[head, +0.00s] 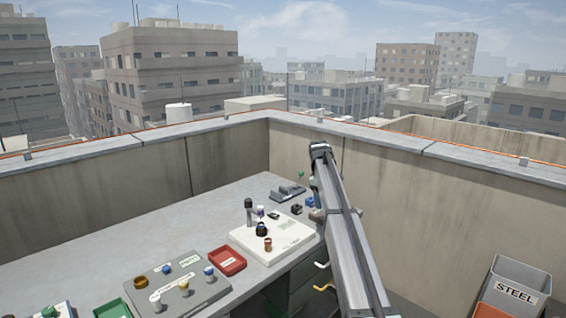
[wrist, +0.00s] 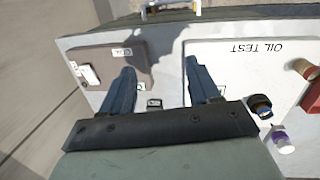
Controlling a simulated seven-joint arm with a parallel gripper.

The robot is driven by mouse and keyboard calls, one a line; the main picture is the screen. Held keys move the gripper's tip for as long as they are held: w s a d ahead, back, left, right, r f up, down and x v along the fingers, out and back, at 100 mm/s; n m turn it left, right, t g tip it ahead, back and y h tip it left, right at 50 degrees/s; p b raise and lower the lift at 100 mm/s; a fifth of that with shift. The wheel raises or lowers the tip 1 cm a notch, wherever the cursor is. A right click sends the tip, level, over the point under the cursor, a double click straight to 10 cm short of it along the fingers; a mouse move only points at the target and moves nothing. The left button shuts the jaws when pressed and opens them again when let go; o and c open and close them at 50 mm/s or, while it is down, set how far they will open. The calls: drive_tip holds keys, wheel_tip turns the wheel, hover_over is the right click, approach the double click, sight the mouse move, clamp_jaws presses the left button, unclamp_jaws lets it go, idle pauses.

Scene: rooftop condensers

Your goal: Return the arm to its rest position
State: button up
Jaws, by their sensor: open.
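My gripper (wrist: 159,68) shows in the wrist view with its two dark fingers apart and nothing held between them. It hangs above the bench, over the gap between a brown-grey panel (wrist: 112,54) and a white board marked OIL TEST (wrist: 235,72). In the head view my arm reaches up from the lower right and bends down at the bench's right end; the fingers are mostly hidden behind it. A small dark item (wrist: 154,103) shows beyond the fingers, apart from them.
The white board (head: 290,246) carries several small containers. A red tray (head: 227,262), a grey plate with small jars (head: 205,291) and a green tray (head: 113,309) stand leftward. Drawer handles (head: 322,265) jut from the front. The bench's back left is bare.

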drive_tip(key=s+d+f+m, duration=0.3)
drive_tip(key=s+d+f, duration=0.25)
drive_tip(key=f, duration=0.35)
drive_tip(key=s+f+m+g, duration=0.1)
drive_tip(key=s+f+g, duration=0.1)
drive_tip(key=s+f, duration=1.35)
drive_tip(key=s+f+m+g, duration=0.2)
drive_tip(key=s+f, duration=0.8)
drive_tip(key=f, duration=1)
drive_tip(key=s+a+f+m+g+y, duration=0.1)
drive_tip(key=s+f, duration=0.4)
drive_tip(key=s, duration=0.6)
drive_tip(key=s+a+f+m+g, duration=0.1)
drive_tip(key=s+f, duration=0.5)
drive_tip(key=s, duration=0.5)
drive_tip(key=s+a+f+m, duration=0.1)
drive_tip(key=s, duration=1)
drive_tip(key=s+f+g, duration=0.1)
drive_tip(key=s, duration=1)
drive_tip(key=shift+s+a+f+m+g+y, duration=0.3)
drive_tip(key=shift+a+m, duration=0.1)
